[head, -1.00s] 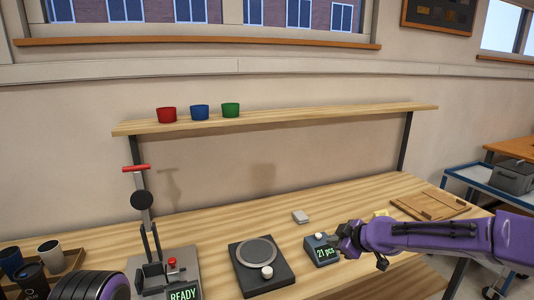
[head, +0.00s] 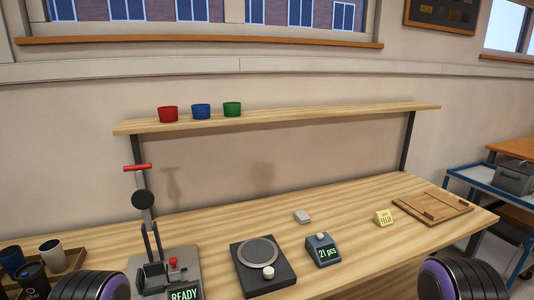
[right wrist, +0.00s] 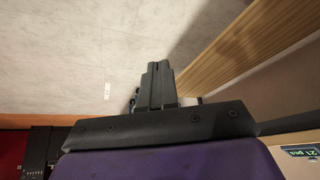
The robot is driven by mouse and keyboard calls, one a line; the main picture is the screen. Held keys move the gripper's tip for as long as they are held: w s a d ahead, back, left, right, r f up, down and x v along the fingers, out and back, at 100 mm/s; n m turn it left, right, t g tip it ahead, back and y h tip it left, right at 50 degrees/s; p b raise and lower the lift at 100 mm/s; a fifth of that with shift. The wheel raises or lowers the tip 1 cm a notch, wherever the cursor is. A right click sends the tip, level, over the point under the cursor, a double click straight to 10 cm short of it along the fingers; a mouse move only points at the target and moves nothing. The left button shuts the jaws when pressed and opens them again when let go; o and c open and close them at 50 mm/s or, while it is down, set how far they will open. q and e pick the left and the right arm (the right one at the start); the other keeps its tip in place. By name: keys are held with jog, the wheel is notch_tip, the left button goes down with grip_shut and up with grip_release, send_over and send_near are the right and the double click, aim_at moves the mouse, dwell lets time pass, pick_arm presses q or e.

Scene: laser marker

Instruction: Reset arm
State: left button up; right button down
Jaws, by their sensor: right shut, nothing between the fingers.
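My right gripper (right wrist: 158,82) shows in the right wrist view with its two dark fingers together and nothing between them. A similar part of my left arm shows at the bottom left, and the left gripper is not visible.
On the table (head: 360,215) stand a lever press (head: 165,275) reading READY, a black device with a round plate (head: 262,262), a counter (head: 323,250) reading 21 pcs, a yellow tag (head: 384,218) and a wooden tray (head: 433,207). The shelf (head: 300,116) holds three cups.

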jog(key=shift+n+g, duration=0.4)
jog(key=shift+g, duration=0.2)
jog(key=s, duration=0.1)
jog(key=s+f, duration=0.1)
jog(key=s, duration=0.3)
jog(key=shift+d+f, duration=0.25)
jog(key=shift+d, duration=0.1)
